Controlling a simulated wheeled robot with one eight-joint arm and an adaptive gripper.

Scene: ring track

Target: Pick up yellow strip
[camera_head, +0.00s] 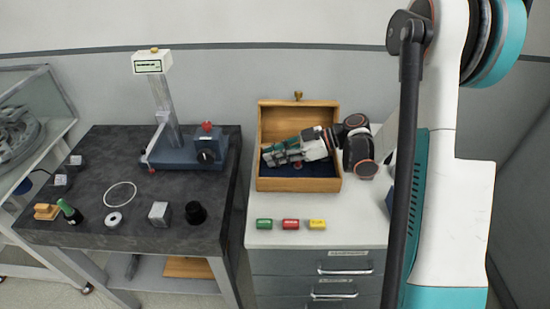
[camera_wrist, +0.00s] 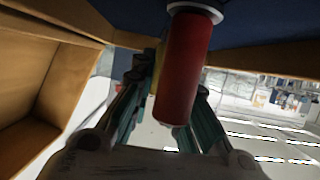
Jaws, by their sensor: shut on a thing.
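My gripper (camera_head: 283,153) is low inside the open wooden box, lying almost level with its fingers toward the left wall. In the wrist view, its teal fingers are closed around a narrow yellow piece (camera_wrist: 155,72), mostly hidden by the fingers and a red cylinder. The red cylinder (camera_wrist: 184,70) has a white ring at its base, and stands between the camera and the fingers. It shows as a small red spot in the head view (camera_head: 298,166). A separate yellow block (camera_head: 317,225) lies on the cabinet in front of the box.
The wooden box (camera_head: 300,184) has a dark blue floor and walls close around my gripper. A red block (camera_head: 290,225) and a green block (camera_head: 264,225) lie beside the yellow block. A dark table (camera_head: 95,180) with a stand (camera_head: 185,150) and small parts is at left.

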